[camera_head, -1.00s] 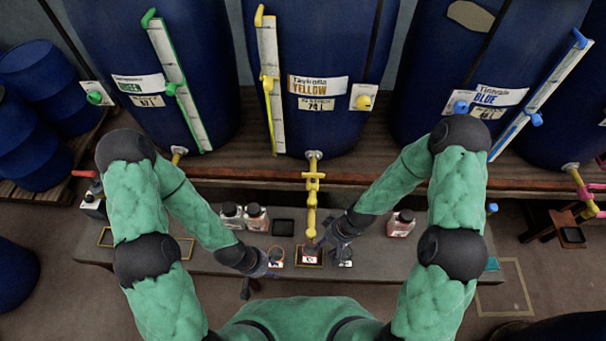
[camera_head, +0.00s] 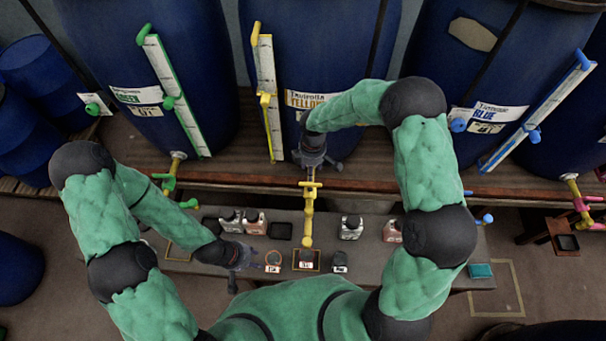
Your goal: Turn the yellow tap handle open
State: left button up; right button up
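The yellow tap (camera_head: 309,212) hangs below the middle blue vat, with its spout pointing down over the bench. Its yellow handle (camera_head: 311,184) shows as a short crossbar. My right gripper (camera_head: 316,166) is at the base of the yellow vat, just above the handle in the picture. Its fingers look spread, and I see nothing between them. It hides part of the tap's upper pipe, and I cannot tell whether it touches the tap. My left gripper (camera_head: 250,272) is low over the bench, left of the tap, with its fingers apart and empty.
The yellow vat (camera_head: 318,50) stands between the green vat (camera_head: 150,60) and the blue vat (camera_head: 480,70) on a wooden ledge (camera_head: 250,165). Below the spout is a small labelled tray (camera_head: 305,259). Bottles (camera_head: 351,228) and a dark jar (camera_head: 340,262) stand on the bench.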

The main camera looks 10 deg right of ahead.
aim_at(311, 183)
notch_tip(311, 183, down, 10)
jog(key=shift+f+b, duration=0.25)
jog(key=shift+b, duration=0.5)
grip_shut()
